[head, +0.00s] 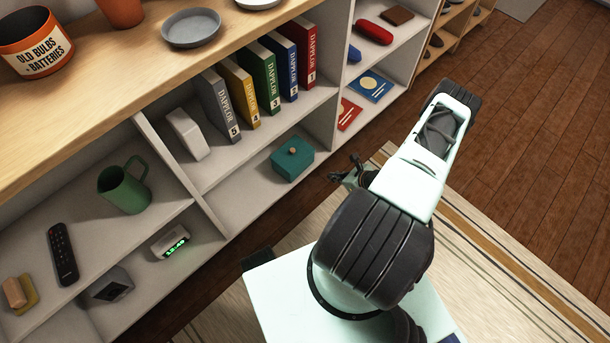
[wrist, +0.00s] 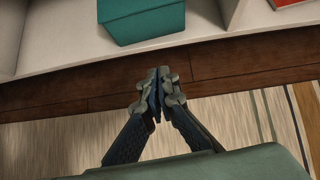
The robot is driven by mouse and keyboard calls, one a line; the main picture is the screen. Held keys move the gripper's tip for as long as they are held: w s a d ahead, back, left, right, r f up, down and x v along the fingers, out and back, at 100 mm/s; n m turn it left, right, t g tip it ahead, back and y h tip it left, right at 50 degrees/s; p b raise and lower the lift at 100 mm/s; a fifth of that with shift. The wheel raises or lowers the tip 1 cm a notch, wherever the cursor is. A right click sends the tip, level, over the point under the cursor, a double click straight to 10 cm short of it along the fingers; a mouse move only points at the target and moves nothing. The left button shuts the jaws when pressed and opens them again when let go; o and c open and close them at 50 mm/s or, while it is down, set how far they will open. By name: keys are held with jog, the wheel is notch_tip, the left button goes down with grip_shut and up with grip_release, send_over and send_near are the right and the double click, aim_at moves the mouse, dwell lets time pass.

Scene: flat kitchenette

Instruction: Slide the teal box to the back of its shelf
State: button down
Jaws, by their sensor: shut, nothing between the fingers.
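The teal box (head: 292,158) has a small light-coloured knob on its lid and sits on the lower shelf (head: 250,200) below the row of books. In the wrist view the teal box (wrist: 142,20) is at the top, close to the shelf's front edge. My gripper (head: 345,174) is in front of the shelf, to the right of the box in the head view. In the wrist view my gripper (wrist: 157,82) has its fingertips together, with nothing between them. They are apart from the box, over the dark floor strip and rug.
Upright books (head: 262,82) and a white object (head: 187,134) stand on the shelf above. An upright divider (head: 325,118) is right of the box. A green mug (head: 122,188) and a digital clock (head: 170,242) are in the bays to the left.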

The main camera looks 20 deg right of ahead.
jog(key=a+f, duration=0.1)
jog(key=a, duration=0.1)
jog(key=b, duration=0.6)
send_near(303, 171)
jog(key=shift+m, duration=0.4)
jog(key=f, duration=0.1)
jog(key=w+a+f, duration=0.1)
jog(key=f, duration=0.1)
jog(key=w+f, duration=0.1)
jog(key=shift+w+a+f, duration=0.1)
jog(key=shift+a+f, duration=0.1)
jog(key=shift+f, duration=0.1)
jog(key=shift+w+a+r, duration=0.1)
jog(key=shift+w+a, duration=0.1)
jog(key=shift+w, duration=0.45)
jog(key=shift+w, duration=0.1)
